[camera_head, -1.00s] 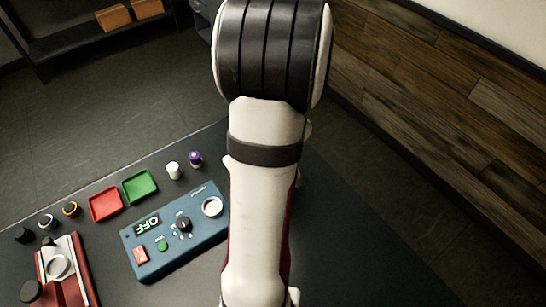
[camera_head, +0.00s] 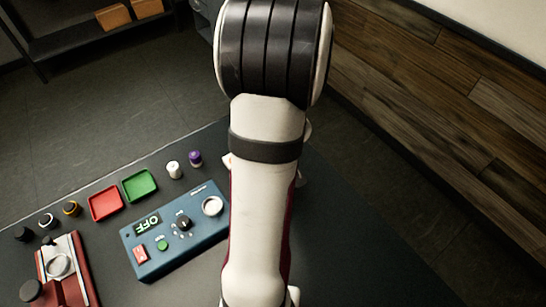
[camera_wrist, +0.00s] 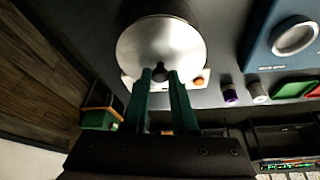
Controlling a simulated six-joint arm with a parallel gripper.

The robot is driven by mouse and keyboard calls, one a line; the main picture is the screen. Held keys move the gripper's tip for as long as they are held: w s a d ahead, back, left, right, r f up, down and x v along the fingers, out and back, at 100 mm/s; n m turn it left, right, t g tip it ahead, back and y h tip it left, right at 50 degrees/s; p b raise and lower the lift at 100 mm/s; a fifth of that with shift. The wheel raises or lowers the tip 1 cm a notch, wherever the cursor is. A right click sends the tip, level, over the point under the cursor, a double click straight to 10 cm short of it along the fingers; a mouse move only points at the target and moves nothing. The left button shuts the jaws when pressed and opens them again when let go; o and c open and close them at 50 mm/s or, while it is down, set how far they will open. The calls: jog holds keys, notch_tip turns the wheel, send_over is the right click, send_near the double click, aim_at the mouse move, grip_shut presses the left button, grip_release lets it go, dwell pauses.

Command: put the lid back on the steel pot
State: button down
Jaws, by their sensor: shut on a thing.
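The round steel lid (camera_wrist: 160,38) shows in the wrist view, with a small dark knob at its near edge. The two green fingers of my gripper (camera_wrist: 163,75) are shut on that knob. I cannot tell whether the lid touches anything beneath it. In the head view my arm covers the middle of the table, and the gripper and lid are hidden.
A blue control box (camera_head: 178,232) reading OFF stands left of my arm. Red (camera_head: 105,203) and green (camera_head: 139,186) trays, a white bottle (camera_head: 174,169) and a purple-capped bottle (camera_head: 195,158) stand behind it. A pale device with an orange knob (camera_wrist: 199,82) lies partly behind the lid.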

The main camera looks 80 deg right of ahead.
jog(key=shift+c, duration=0.7)
grip_release()
jog(key=shift+r, duration=3.55)
jog(key=shift+c, duration=0.3)
grip_shut()
